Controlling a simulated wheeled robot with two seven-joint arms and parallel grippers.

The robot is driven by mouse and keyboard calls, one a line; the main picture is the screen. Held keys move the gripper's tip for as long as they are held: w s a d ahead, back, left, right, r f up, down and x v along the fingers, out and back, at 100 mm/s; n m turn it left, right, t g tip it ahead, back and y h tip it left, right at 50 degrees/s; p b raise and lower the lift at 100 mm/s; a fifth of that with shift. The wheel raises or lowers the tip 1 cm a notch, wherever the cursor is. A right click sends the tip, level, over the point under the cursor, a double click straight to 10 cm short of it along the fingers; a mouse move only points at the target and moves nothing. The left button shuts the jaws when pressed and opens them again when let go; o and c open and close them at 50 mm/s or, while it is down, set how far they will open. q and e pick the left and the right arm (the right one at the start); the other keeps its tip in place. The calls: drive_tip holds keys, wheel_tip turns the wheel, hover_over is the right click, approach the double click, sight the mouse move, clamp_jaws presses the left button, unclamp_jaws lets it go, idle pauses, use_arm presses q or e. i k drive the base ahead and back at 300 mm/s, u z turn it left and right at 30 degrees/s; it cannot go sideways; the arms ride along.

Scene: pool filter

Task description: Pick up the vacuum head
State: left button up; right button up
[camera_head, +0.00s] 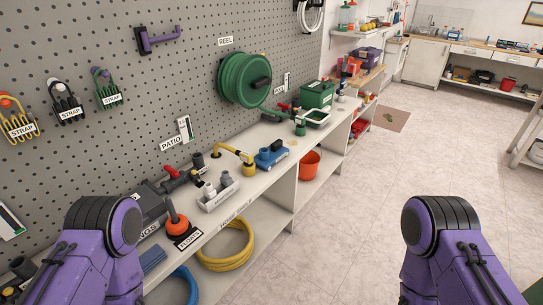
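A blue, low, wide piece that looks like the vacuum head (271,155) lies on the white bench (250,185), near its front edge. It has a dark upright part on top. It stands just right of a yellow bent pipe piece (238,157). Only purple upper links of my two arms show at the bottom left and bottom right. Neither gripper is in view, and nothing is seen touching the blue piece.
A light tray (218,194) with grey fittings and an orange-topped float (177,222) stand left of it. A green case (317,96) and hose reel (244,79) are beyond. An orange bucket (309,165) sits below. The tiled floor (350,200) right of the bench is clear.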

sight(266, 157)
drive_tip(key=k, duration=0.45)
drive_tip(key=z, duration=0.6)
drive_tip(key=i, duration=1.7)
drive_tip(key=u, duration=0.6)
